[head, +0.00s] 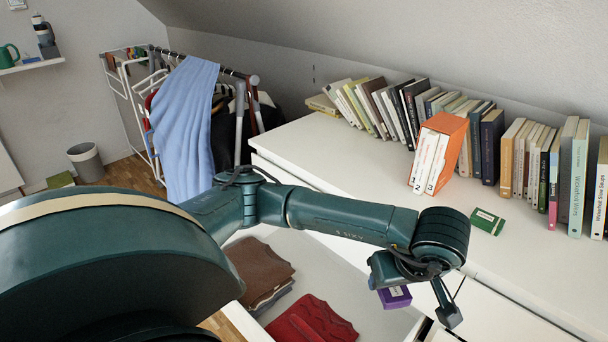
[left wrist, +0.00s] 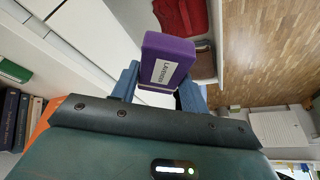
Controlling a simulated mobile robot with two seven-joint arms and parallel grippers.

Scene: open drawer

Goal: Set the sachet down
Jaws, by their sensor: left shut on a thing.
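The sachet is a purple block with a white label (head: 395,297). My left gripper (head: 408,292) is shut on it and holds it in the air over the right part of the open drawer (head: 322,262). In the left wrist view the sachet (left wrist: 165,62) sits between the two blue-green fingers (left wrist: 158,88), its label facing the camera. The drawer is white inside and holds folded clothes at its left and front. How high the sachet is above the drawer floor is hard to tell. My right gripper is not in view.
Brown folded clothes (head: 260,268) and a red garment (head: 310,322) lie in the drawer. The white dresser top (head: 320,150) carries a row of books, an orange slipcase (head: 440,153) and a small green box (head: 487,222). A clothes rack (head: 190,120) stands left.

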